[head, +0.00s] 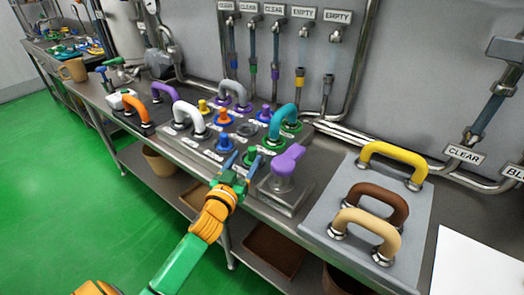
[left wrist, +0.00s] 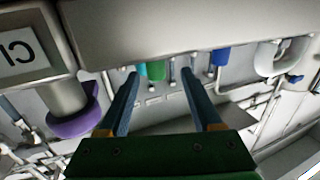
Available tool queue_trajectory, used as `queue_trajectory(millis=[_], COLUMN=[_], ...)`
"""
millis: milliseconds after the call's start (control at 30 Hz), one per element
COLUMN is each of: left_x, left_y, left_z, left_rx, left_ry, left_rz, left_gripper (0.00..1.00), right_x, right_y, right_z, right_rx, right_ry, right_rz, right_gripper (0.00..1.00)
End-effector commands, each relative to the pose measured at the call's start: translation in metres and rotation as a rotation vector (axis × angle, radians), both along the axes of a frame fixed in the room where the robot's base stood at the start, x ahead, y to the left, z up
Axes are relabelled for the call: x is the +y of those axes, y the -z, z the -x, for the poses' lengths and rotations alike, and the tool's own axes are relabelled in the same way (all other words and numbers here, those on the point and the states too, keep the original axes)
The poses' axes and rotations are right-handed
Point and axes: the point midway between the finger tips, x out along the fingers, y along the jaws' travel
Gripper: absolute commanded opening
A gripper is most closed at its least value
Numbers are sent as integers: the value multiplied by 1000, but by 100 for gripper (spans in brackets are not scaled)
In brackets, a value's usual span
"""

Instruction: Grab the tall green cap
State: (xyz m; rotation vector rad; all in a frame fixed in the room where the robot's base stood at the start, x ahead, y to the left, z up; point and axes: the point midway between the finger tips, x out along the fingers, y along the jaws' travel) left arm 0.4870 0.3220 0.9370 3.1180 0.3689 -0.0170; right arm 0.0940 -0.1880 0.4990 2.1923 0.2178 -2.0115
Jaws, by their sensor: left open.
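A green cap (head: 250,157) stands on the panel's front edge, left of the purple handle, in the head view. My left gripper (head: 240,168) is just in front of it, open, with its blue fingers pointing toward the panel. In the left wrist view a green shape (left wrist: 155,70) shows beyond and between the open fingers (left wrist: 160,85), nearer the left finger in the picture. I cannot tell whether the fingers touch the cap. My fingers partly hide the cap's lower part in the head view.
A purple handle (head: 287,160) on a metal block stands close to the right. Blue knobs (head: 224,141) and a teal arched handle (head: 284,121) are behind. A grey plate (head: 345,228) with yellow, brown and tan handles is farther right. The green floor (head: 80,200) is clear.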

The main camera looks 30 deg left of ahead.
Motion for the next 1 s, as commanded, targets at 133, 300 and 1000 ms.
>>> queue_trajectory(millis=[133,300,1000], left_x=[3,7,8], left_y=[-1,2,3], left_z=[-27,-54,-58], left_rx=[-1,2,3], left_ry=[-1,0,1], left_rz=[1,0,0], left_gripper=[66,66,0], right_x=[0,0,0], right_y=[-5,-4,-4], right_z=[1,5,4], right_rx=[2,10,7], right_ry=[0,0,0], right_rz=[0,1,1], right_gripper=[50,50,50])
